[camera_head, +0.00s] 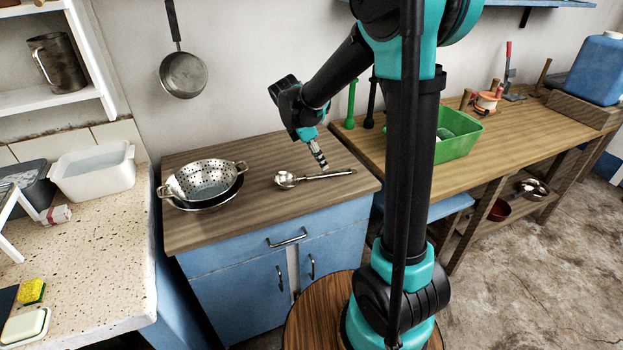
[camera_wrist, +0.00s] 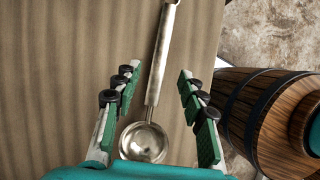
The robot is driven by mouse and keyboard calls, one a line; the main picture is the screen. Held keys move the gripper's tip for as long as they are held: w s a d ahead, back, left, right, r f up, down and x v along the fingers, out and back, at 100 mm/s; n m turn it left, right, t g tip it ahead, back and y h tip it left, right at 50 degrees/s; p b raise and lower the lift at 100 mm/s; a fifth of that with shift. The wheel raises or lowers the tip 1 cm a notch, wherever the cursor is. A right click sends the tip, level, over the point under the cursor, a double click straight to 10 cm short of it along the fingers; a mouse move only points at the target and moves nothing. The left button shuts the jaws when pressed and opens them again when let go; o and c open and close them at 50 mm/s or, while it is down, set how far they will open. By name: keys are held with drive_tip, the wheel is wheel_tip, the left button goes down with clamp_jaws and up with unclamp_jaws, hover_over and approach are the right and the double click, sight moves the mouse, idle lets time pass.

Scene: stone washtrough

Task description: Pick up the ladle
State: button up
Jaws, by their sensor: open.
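The ladle (camera_head: 314,178) is a shiny metal one with a round bowl and a straight handle. It lies on the wooden top of the blue cabinet (camera_head: 262,152), its bowl to the left and its handle to the right. My gripper (camera_head: 321,160) is above the ladle, pointing down. In the wrist view my gripper (camera_wrist: 160,100) is open, with its green-padded fingers on either side of the ladle (camera_wrist: 153,95). The handle runs up between the fingers, and the bowl is near the lower edge. Nothing is held.
A metal colander (camera_head: 203,180) in a dark-rimmed pan stands left of the ladle on the same top. A green basin (camera_head: 456,134) is on the bench to the right. A small pan (camera_head: 183,75) hangs on the wall. The cabinet top around the ladle is mostly clear.

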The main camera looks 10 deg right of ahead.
sight(328, 173)
drive_tip(key=shift+x, duration=3.25)
drive_tip(key=shift+d, duration=0.2)
drive_tip(key=shift+c, duration=0.4)
clamp_jaws()
